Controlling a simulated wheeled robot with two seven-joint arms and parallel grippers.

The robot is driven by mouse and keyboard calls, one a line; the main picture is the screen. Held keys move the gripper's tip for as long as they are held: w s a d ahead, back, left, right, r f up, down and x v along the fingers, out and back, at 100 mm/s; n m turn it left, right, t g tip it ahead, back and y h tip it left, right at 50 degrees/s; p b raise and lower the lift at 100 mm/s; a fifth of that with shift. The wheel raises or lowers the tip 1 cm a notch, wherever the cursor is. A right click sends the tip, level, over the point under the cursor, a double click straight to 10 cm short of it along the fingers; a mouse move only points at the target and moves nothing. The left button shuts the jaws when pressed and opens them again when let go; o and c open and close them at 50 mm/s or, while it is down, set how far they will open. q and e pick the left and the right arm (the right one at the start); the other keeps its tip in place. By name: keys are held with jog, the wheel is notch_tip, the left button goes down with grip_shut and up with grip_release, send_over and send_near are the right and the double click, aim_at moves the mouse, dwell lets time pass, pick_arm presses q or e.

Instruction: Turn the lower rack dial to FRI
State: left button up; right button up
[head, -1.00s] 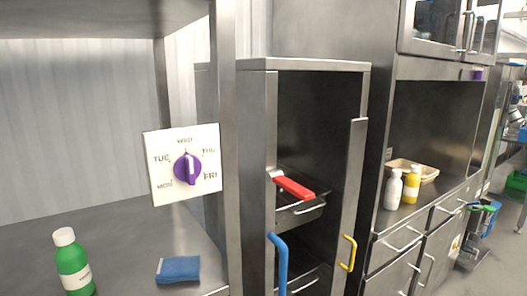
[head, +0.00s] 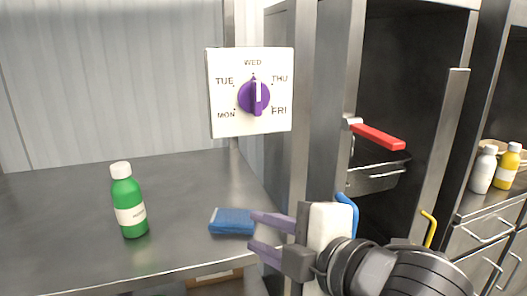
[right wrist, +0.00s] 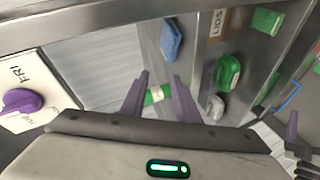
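The lower rack dial is a purple knob (head: 254,97) on a white plate (head: 223,112) marked MON, TUE, WED, THU and FRI. Its white mark points up, close to WED. The knob also shows at the left edge of the right wrist view (right wrist: 20,101), with the FRI label beside it. My right gripper (head: 252,232) is open and empty, below the dial and apart from it. Its purple fingers (right wrist: 160,77) stand apart in the right wrist view. My left gripper is outside the head view; purple finger-like parts (right wrist: 291,126) at the right of the wrist view may be its fingers.
A blue sponge (head: 231,221) lies on the steel shelf (head: 65,220) close to my right fingertips; I cannot tell if they touch. A green bottle (head: 129,203) stands left of it. A steel cabinet with a red handle (head: 380,137) stands to the right.

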jog(key=s+a+r+n+t, duration=0.2)
jog(key=s+r+n, duration=0.2)
jog(key=r+n, duration=0.7)
jog(key=n+t+h+p, duration=0.2)
jog(key=n+t+p, duration=0.2)
jog(key=n, duration=0.3)
send_near(259, 92)
jog(key=r, duration=0.1)
jog(key=x, duration=0.6)
jog(key=shift+w+a+f, duration=0.15)
jog(key=shift+w+f, duration=0.2)
jog(key=shift+w+a, duration=0.2)
jog(key=shift+w, duration=0.45)
pick_arm(q)
jog(key=shift+s+a+r, duration=0.1)
jog(key=shift+a+r, duration=0.2)
jog(key=shift+r, duration=0.2)
jog(key=shift+s+a+r, duration=0.1)
jog(key=shift+a+r, duration=0.15)
jog(key=shift+r, duration=0.2)
jog(key=shift+w+r, duration=0.1)
jog(key=shift+w, duration=0.05)
pick_arm(e)
jog(key=shift+c, duration=0.4)
pick_arm(q)
jog(key=shift+w, duration=0.1)
pick_arm(e)
grip_shut()
